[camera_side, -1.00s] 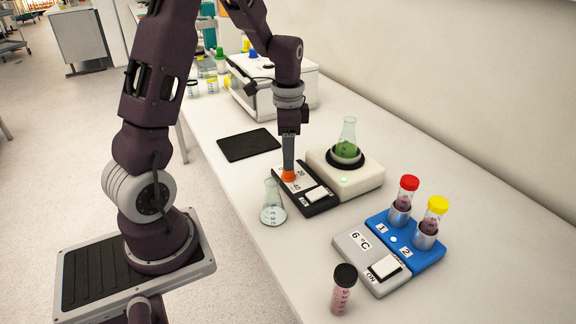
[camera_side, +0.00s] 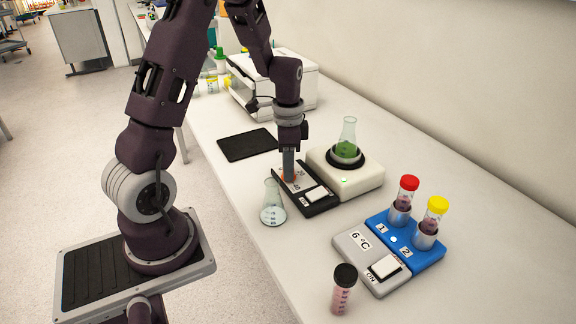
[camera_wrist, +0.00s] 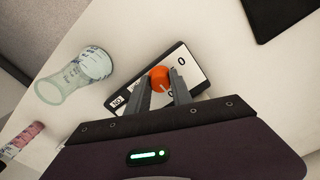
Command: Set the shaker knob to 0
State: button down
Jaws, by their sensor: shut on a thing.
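The shaker's dark control box (camera_side: 322,206) lies on the bench, with a white number plate and a white switch (camera_side: 317,193). Its orange knob (camera_wrist: 160,78) sits between my fingertips in the wrist view, with a pale pointer line on its top. The knob is mostly hidden in the side view. My gripper (camera_side: 288,178) points down and is shut on the knob; it also shows in the wrist view (camera_wrist: 161,84). A "0" is readable on the plate in the wrist view; other marks are partly covered by my fingers. The white shaker (camera_side: 350,181) bears a flask of green liquid (camera_side: 347,138).
A clear flask (camera_side: 272,203) stands close to the left of the control box. A blue rack (camera_side: 432,256) with red-capped and yellow-capped tubes, a grey 6 °C unit (camera_side: 352,258) and a black-capped vial (camera_side: 343,290) are nearer. A black mat (camera_side: 248,145) lies behind.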

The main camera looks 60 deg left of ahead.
jog(key=shift+n, duration=0.3)
jog(key=n, duration=0.3)
jog(key=shift+n, duration=0.4)
jog(key=n, duration=0.4)
jog(key=shift+n, duration=0.3)
jog(key=n, duration=0.4)
jog(key=shift+d, duration=0.1)
jog(key=n, duration=0.4)
jog(key=shift+w+n, duration=0.1)
jog(key=shift+n, duration=0.2)
jog(key=c, duration=1.1)
grip_release()
jog(key=shift+c, duration=0.2)
jog(key=shift+r, duration=0.1)
